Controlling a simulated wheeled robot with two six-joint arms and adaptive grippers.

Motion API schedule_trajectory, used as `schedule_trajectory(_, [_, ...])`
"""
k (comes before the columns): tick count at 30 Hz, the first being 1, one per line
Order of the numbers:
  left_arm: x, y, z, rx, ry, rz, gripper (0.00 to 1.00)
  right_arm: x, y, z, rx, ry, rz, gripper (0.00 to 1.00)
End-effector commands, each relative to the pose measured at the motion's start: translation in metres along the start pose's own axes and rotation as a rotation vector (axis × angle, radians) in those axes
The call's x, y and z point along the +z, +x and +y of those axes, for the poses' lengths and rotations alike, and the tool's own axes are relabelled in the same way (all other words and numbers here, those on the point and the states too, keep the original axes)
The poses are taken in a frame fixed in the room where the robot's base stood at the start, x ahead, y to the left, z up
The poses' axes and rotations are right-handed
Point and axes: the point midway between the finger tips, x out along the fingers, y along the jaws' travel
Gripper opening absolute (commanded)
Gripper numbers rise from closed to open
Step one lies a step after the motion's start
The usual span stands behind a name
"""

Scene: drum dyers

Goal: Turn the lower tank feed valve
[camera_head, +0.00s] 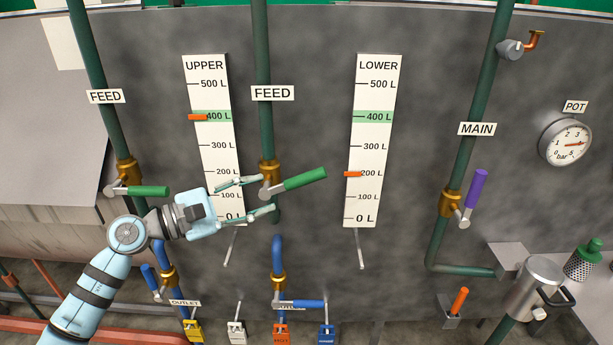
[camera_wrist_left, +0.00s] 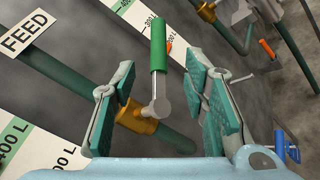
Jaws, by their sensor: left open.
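The lower tank feed valve is a brass body (camera_head: 267,173) on the green pipe under the middle FEED label, left of the LOWER scale. Its green handle (camera_head: 306,179) sticks out to the right, tilted slightly up. In the left wrist view the green handle (camera_wrist_left: 158,42) stands upright above a grey hub and the brass body (camera_wrist_left: 135,118). My left gripper (camera_head: 269,195) is open, its fingers on either side of the valve's hub and the base of the lever. In the wrist view I see gaps between both fingers and the handle. My right gripper is not in view.
Another green-handled feed valve (camera_head: 148,191) is at the left, near my left arm. Blue outlet valve handles (camera_head: 302,304) sit below. The LOWER scale (camera_head: 371,130) has its orange marker near 200 L. A purple-handled MAIN valve (camera_head: 476,188) is further right.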

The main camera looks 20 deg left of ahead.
Motion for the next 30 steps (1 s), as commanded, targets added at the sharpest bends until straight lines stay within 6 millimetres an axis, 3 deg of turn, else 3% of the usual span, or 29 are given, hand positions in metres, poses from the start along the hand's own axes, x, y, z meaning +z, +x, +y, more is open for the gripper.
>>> schedule_trajectory(1, [0.006, 0.014, 0.008, 0.008, -0.008, -0.008, 0.40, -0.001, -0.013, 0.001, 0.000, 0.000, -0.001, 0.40])
schedule_trajectory(6, [0.007, 0.062, 0.006, 0.005, -0.012, -0.008, 0.40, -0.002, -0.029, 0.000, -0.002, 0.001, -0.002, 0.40])
schedule_trajectory(13, [0.003, 0.106, 0.004, 0.005, -0.011, -0.002, 0.40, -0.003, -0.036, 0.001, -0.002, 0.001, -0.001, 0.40])
schedule_trajectory(24, [0.001, 0.117, 0.002, 0.003, -0.009, -0.001, 0.40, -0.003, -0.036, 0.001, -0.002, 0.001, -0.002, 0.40])
schedule_trajectory(30, [0.001, 0.116, 0.002, 0.004, -0.010, -0.001, 0.10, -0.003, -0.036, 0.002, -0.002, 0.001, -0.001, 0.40])
